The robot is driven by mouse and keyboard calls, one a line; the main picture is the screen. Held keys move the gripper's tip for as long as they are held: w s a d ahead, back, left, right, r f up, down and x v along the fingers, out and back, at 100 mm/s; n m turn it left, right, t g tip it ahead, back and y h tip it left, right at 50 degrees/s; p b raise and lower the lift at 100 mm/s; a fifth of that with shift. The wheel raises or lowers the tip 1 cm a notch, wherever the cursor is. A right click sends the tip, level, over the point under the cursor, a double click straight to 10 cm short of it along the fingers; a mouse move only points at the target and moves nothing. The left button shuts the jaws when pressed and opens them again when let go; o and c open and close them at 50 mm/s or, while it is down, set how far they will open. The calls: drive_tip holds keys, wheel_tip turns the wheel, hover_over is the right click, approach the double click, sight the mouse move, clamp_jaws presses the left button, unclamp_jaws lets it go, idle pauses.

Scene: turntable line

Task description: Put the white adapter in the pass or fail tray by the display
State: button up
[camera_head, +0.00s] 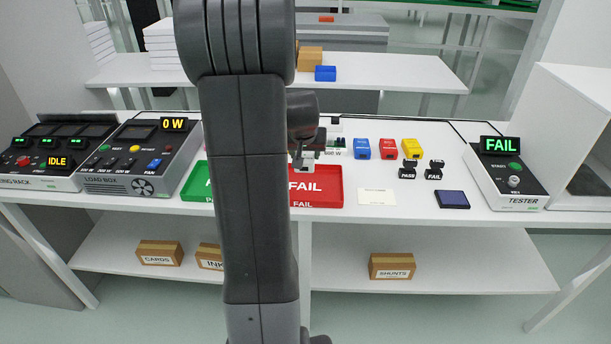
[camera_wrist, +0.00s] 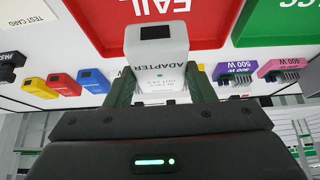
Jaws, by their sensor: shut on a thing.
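My gripper (camera_head: 304,156) is shut on the white adapter (camera_wrist: 158,66), which sits between both fingers in the wrist view. In the head view the adapter (camera_head: 301,163) shows small at the back edge of the red FAIL tray (camera_head: 330,202). The green PASS tray (camera_head: 192,188) is left of the red one and partly hidden by my arm. The tester display (camera_head: 501,145) at the right reads FAIL in green.
Blue (camera_head: 361,148), red (camera_head: 388,149) and yellow (camera_head: 412,149) blocks stand right of the gripper. Black PASS and FAIL stamps (camera_head: 434,171), a white card (camera_head: 377,197) and a dark blue pad (camera_head: 452,199) lie nearby. The load box (camera_head: 140,160) stands left.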

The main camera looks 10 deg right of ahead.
drive_tip(key=shift+f+b, duration=0.4)
drive_tip(key=shift+f, duration=3.75)
drive_tip(key=o, duration=1.2)
drive_tip(key=shift+s, duration=0.1)
drive_tip(key=shift+s+a+r, duration=0.1)
drive_tip(key=shift+r, duration=0.4)
drive_tip(key=v, duration=1.1)
drive_tip(key=shift+s+p, duration=0.1)
drive_tip(key=shift+p, duration=0.3)
